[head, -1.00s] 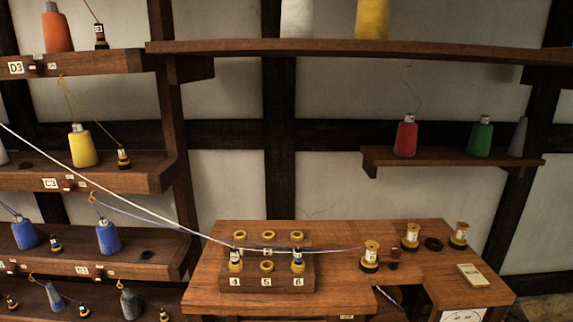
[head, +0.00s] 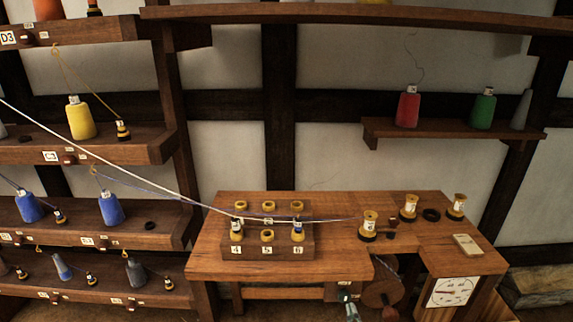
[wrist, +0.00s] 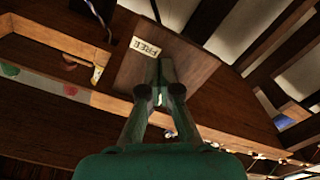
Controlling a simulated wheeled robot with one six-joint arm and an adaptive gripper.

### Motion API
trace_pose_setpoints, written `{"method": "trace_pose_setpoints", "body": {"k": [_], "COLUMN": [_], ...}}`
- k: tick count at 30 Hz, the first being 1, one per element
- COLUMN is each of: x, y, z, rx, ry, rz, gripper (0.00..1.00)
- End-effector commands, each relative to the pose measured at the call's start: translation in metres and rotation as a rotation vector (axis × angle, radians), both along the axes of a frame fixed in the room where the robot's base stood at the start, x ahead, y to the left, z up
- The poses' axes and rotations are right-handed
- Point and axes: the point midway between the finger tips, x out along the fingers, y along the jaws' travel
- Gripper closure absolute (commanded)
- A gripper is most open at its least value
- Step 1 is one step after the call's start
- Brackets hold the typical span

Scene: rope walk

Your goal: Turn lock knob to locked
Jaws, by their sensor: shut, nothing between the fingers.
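My gripper (wrist: 160,75) is green and shut, with its fingertips together against or just in front of a dark wooden panel (wrist: 190,65). A white label reading FREE (wrist: 146,48) is on that panel, just left of the fingertips. The lock knob is not clearly visible in the wrist view; the fingers may cover it. In the head view my gripper (head: 350,307) shows at the bottom edge, below a small dark panel (head: 333,292) on the bench front. Whether it touches a knob there I cannot tell.
The wooden bench (head: 340,232) carries a block (head: 282,247) with several spools. A round wooden wheel (head: 382,290) is under the bench, right of my gripper. A white dial (head: 453,291) is on the bench's right front. Shelves with yarn cones (head: 81,119) stand left.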

Motion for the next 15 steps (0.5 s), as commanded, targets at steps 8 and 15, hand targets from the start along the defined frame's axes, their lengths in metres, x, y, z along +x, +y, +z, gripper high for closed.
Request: {"method": "trace_pose_setpoints", "body": {"k": [8,15], "x": [-0.030,-0.051], "y": [0.000,0.000], "z": [-0.001,-0.001], "rx": [0.000,0.000], "ry": [0.003,0.003], "rz": [-0.001,-0.001], "gripper": [1.00,1.00]}}
